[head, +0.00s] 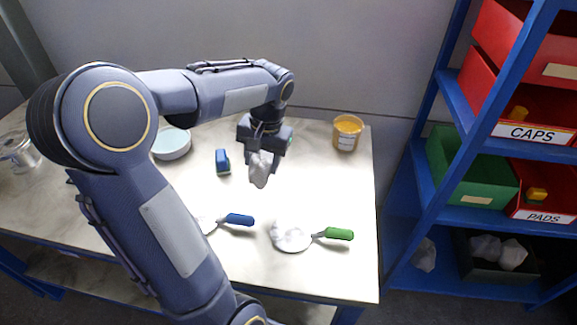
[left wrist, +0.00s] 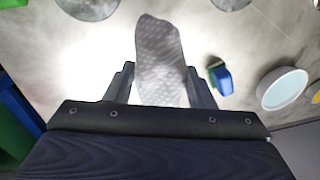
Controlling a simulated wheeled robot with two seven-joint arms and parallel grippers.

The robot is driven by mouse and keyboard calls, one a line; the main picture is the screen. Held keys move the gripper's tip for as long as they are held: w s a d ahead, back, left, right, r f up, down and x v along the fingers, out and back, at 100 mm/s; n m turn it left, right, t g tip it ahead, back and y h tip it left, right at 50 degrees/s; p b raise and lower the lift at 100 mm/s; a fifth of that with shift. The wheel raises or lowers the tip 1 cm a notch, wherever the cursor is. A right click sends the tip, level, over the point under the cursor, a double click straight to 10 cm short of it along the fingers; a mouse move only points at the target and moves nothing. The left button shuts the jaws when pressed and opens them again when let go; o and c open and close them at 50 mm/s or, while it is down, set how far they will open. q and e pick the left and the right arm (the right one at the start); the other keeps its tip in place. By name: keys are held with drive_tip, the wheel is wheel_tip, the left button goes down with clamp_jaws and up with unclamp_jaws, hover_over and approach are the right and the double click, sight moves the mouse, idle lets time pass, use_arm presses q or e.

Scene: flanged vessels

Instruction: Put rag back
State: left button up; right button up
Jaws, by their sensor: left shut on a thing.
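My left gripper (head: 263,152) is shut on a pale grey rag (head: 260,172). The rag hangs below the fingers over the table. In the left wrist view the rag (left wrist: 160,62) stands out from between the two fingers (left wrist: 158,88) and looks dotted. A dark bin (head: 480,262) on the low shelf at the right has crumpled grey rags (head: 500,252) in it. Another grey rag (head: 424,254) shows beside that bin, at the shelf's left end. My right gripper is not in view.
On the table (head: 345,200) are a blue-handled tool (head: 238,219), a green-handled tool (head: 335,233), a blue block-like item (head: 223,161), a pale bowl (head: 172,143) and an orange tub (head: 347,132). The blue rack (head: 452,100) holds red bins (head: 535,125) and a green bin (head: 468,170).

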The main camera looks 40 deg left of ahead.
use_arm(q)
drive_tip(key=w+f+p, duration=0.1)
drive_tip(key=w+f, duration=0.2)
drive_tip(key=w, duration=0.4)
hover_over(288, 176)
drive_tip(key=s, duration=0.1)
drive_tip(key=f, duration=0.3)
drive_tip(key=f+p, duration=0.1)
drive_tip(key=shift+d+f, duration=0.15)
drive_tip(key=shift+d, duration=0.2)
drive_tip(key=shift+w+f, duration=0.55)
drive_tip(key=shift+f, duration=0.15)
wheel_tip(288, 176, down, 3)
drive_tip(key=shift+f, duration=0.1)
drive_tip(key=shift+f, duration=0.15)
drive_tip(key=o, duration=0.9)
drive_tip(key=shift+o, duration=0.2)
